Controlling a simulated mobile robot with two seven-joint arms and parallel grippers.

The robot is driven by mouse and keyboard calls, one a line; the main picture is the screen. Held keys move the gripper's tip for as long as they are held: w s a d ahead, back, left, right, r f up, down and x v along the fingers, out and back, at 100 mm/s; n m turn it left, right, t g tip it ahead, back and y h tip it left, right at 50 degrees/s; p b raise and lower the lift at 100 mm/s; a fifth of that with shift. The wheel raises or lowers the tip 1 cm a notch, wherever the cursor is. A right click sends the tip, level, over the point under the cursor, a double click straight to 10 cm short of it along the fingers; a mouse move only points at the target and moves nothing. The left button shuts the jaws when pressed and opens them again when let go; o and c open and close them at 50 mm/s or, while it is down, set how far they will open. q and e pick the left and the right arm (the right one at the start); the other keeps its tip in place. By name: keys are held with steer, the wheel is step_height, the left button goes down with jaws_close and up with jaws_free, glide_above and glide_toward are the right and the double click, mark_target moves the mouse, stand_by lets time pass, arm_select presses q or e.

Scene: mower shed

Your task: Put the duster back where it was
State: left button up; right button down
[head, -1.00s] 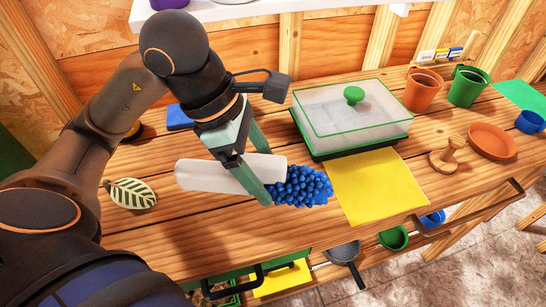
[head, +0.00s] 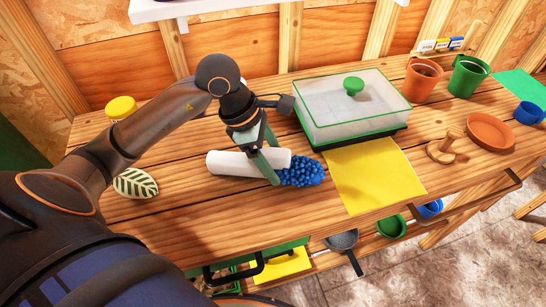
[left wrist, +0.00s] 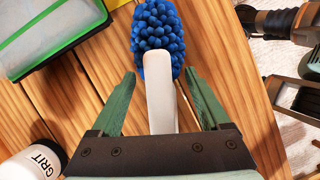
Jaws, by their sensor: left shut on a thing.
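The duster has a blue knobbly head (head: 301,173) and a white handle (head: 225,162). It lies level over the workbench (head: 215,222), its head pointing right, short of the yellow sheet. My left gripper (head: 274,165) is shut on the handle close behind the head. In the left wrist view the blue head (left wrist: 158,32) lies ahead of my fingers (left wrist: 162,98) and the white handle runs back between them. The duster is low over the boards; I cannot tell whether it touches them. My right gripper is not in view.
A clear lidded tray (head: 350,105) stands behind the yellow sheet (head: 375,178). The front boards are bare.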

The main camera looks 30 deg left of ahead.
arm_select(q)
steer(key=shift+f, duration=0.2)
steer(key=o, duration=1)
steer(key=shift+o, duration=0.2)
steer(key=shift+r, duration=0.1)
steer(key=shift+r, duration=0.2)
steer(key=v, duration=1.2)
steer(key=shift+f, duration=0.1)
